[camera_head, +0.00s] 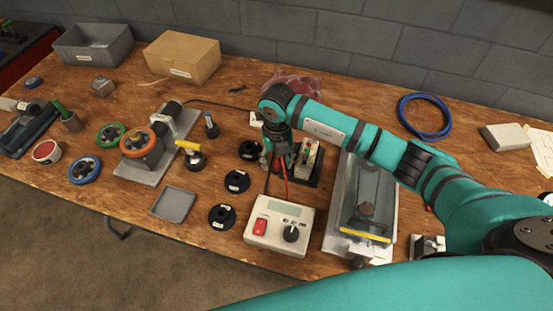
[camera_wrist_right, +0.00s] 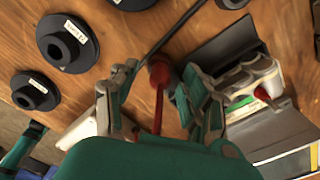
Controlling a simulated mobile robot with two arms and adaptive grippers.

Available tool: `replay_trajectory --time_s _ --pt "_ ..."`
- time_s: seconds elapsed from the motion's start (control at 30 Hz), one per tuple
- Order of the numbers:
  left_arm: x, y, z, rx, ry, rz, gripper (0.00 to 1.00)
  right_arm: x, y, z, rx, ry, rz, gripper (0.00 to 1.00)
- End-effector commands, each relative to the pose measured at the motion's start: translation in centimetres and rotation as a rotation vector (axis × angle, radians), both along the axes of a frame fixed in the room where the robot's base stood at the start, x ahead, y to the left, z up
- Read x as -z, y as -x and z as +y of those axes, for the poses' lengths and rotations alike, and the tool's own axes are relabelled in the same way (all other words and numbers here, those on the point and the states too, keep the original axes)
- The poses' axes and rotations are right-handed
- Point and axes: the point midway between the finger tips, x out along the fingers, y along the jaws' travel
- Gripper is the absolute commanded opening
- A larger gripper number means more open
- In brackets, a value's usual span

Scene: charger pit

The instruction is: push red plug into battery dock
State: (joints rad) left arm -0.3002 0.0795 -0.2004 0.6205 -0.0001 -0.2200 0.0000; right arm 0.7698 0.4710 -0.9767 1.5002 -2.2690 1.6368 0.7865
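The red plug (camera_wrist_right: 160,72) shows in the right wrist view with a red lead running from it towards the palm. My right gripper (camera_wrist_right: 158,82) has its two fingers spread on either side of the plug, with a gap visible between them. In the head view my right gripper (camera_head: 276,150) points down just left of the battery dock (camera_head: 318,178), and hides most of the plug. The dock holds a pale battery (camera_head: 307,157), also seen at the right of the wrist view (camera_wrist_right: 250,88), with green and red parts on top. My left gripper is not in view.
A charger box (camera_head: 280,225) with a red switch and dial stands in front of the gripper. Black spools (camera_head: 237,181) lie to the left. A clear-covered tray (camera_head: 362,205) stands right of the dock. A blue cable coil (camera_head: 424,116) lies at the back right.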

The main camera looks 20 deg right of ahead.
Motion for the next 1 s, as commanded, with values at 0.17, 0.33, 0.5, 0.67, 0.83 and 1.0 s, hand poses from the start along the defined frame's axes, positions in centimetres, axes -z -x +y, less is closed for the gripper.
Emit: replay_trajectory --time_s 0.17,0.33,0.5,0.67,0.83,1.0 --pt "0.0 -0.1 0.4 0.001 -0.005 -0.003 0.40 -0.1 0.0 0.0 0.000 0.000 0.000 0.47" --pt "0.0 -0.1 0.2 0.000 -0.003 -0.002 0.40 -1.9 -0.1 0.0 -0.001 -0.002 -0.004 0.47" --pt "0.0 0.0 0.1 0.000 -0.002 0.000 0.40 -5.4 -0.1 -0.1 -0.001 0.000 -0.005 0.47" --pt "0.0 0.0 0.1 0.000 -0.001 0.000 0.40 -8.8 -0.1 -0.1 -0.001 -0.001 -0.004 0.47" --pt "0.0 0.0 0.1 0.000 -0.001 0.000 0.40 -11.1 -0.1 -0.1 0.000 0.000 -0.002 0.47" --pt "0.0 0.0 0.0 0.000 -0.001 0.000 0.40 -12.0 0.0 -0.1 0.000 0.000 0.000 0.47"
